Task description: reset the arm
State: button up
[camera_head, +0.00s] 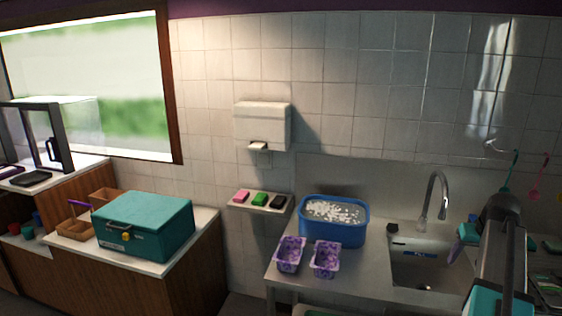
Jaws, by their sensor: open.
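My arm rises at the right edge of the picture, in front of the counter, with dark links and teal parts. My gripper (461,243) is at its upper left side, small and partly hidden by the arm. It looks open, with nothing seen between the fingers. It appears in front of the sink area, to the right of the faucet (436,196).
The counter (381,284) holds a blue tub (335,232) of white pieces and two purple patterned cups (290,254). A sink (425,272) lies right of them. A small shelf (243,206) holds colored blocks. A teal cooler box (145,227) stands on the left cabinet.

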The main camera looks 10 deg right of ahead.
jog(key=s+a+f+n+g+y+b, duration=0.1)
jog(key=a+f+b, duration=0.1)
jog(key=a+f, duration=0.9)
jog(key=s+a+f+g+y+b, duration=0.1)
jog(key=a+f+g, duration=0.1)
jog(key=a+f, duration=0.9)
jog(key=s+a+f+n+g+y+b, duration=0.15)
jog(key=a+f, duration=0.45)
jog(key=f, duration=1)
jog(key=s+a+f+g+h+b, duration=0.1)
jog(key=s+a+f+g+b, duration=0.15)
jog(key=s+a+f, duration=0.9)
jog(key=s+a+f+n+g+b, duration=0.1)
jog(key=s+a+f, duration=0.3)
jog(key=s+f, duration=0.2)
jog(key=s+a+f+n+g+h+b, duration=0.1)
jog(key=s+a+f, duration=0.3)
jog(key=s, duration=0.6)
notch_tip(320, 180, down, 3)
jog(key=shift+s+a+r+g, duration=0.15)
jog(key=shift+s+a+g, duration=0.2)
jog(key=shift+g, duration=0.05)
jog(key=shift+w, duration=0.1)
